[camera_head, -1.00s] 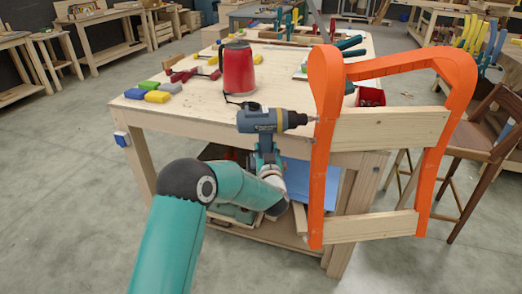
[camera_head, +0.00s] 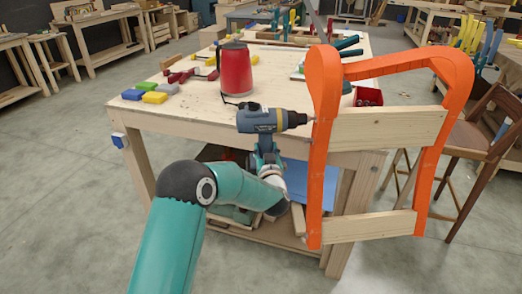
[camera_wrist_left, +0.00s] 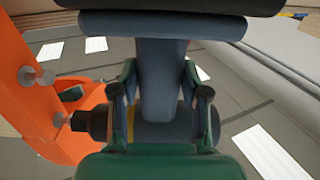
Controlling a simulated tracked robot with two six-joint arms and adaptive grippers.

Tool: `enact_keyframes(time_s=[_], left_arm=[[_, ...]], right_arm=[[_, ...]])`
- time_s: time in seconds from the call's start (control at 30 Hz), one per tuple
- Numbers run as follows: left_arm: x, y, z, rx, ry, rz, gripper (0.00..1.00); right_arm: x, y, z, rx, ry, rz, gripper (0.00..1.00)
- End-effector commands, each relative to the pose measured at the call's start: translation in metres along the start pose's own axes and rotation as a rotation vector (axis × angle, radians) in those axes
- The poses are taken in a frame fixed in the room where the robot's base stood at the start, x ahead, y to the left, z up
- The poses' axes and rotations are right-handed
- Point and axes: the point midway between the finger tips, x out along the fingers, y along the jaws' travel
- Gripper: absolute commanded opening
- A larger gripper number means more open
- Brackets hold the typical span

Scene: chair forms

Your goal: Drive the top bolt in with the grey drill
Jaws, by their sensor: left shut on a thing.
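The grey drill (camera_head: 262,121) is level in front of the workbench, its chuck pointing right at the orange chair form (camera_head: 320,150). My left gripper (camera_head: 266,160) is shut around the drill's handle from below. In the left wrist view the gripper (camera_wrist_left: 160,98) shows a finger on each side of the handle (camera_wrist_left: 162,75). The drill's chuck (camera_wrist_left: 88,122) points left there. A bolt head (camera_wrist_left: 60,119) stands out of the orange side right in front of the chuck, and another bolt (camera_wrist_left: 27,75) sits further left. I cannot tell whether the bit touches the bolt.
The workbench (camera_head: 200,118) carries a red kettle (camera_head: 235,70), coloured blocks (camera_head: 155,97) and a red bin (camera_head: 369,97). Light wooden slats (camera_head: 385,128) span the chair form. A brown stool (camera_head: 480,145) stands to its right. The floor at left is clear.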

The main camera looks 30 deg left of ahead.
Motion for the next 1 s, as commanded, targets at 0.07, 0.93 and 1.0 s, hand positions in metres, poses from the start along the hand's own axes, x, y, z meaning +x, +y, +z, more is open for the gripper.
enact_keyframes(time_s=[0.07,0.93,1.0], left_arm=[[0.0008,0.0012,-0.0059,-0.003,0.013,-0.001,0.0],[0.0008,0.0053,-0.0057,-0.003,0.013,-0.001,0.0],[0.0008,0.0062,-0.0057,-0.003,0.013,-0.001,0.0]], right_arm=[[0.0004,0.0002,0.0,0.0,0.0,0.0,0.4],[0.0024,0.0009,0.0,0.0,0.0,0.0,0.4],[0.0028,0.001,0.0,0.0,0.0,0.0,0.4]])
